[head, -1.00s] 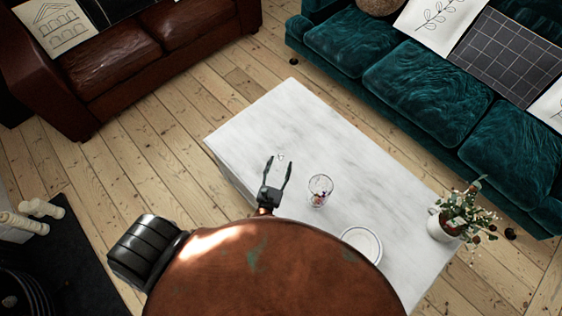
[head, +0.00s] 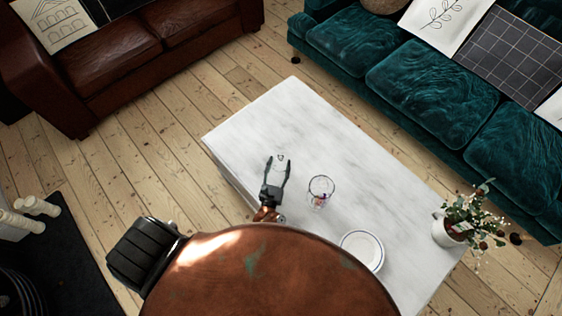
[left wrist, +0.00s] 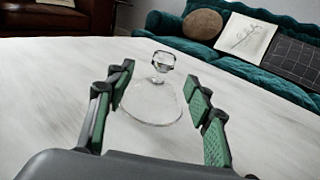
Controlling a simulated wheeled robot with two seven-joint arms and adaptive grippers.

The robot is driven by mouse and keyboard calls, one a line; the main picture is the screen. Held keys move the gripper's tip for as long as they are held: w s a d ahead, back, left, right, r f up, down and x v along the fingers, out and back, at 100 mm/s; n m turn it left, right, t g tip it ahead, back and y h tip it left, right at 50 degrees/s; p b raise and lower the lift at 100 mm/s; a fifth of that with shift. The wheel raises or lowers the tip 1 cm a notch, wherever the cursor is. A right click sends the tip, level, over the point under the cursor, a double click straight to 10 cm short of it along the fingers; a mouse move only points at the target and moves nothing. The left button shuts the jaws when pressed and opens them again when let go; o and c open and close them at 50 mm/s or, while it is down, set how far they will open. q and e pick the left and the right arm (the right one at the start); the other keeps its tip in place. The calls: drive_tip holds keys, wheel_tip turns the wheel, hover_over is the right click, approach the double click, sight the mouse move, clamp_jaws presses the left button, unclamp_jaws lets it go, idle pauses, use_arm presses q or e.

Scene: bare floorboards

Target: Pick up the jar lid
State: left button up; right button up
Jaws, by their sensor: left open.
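The jar lid (left wrist: 152,102) is clear glass with a round knob on top. In the left wrist view it sits on the white table, between the fingers of my left gripper (left wrist: 157,110), which are open on either side of it. In the head view the lid (head: 281,156) is a small faint shape at the fingertips of my left gripper (head: 279,161). I cannot tell whether either finger touches the lid. My right gripper is not in view.
A glass jar (head: 320,190) with small coloured items stands right of the gripper on the white table (head: 330,140). A white plate (head: 362,250) and a potted plant (head: 452,228) are farther right. A teal sofa (head: 425,95) and brown sofa (head: 130,65) stand beyond; the table's far part is clear.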

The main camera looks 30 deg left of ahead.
sight(280, 160)
use_arm(q)
drive_tip(key=x, duration=0.3)
drive_tip(key=shift+w, duration=0.1)
clamp_jaws()
idle(0.5)
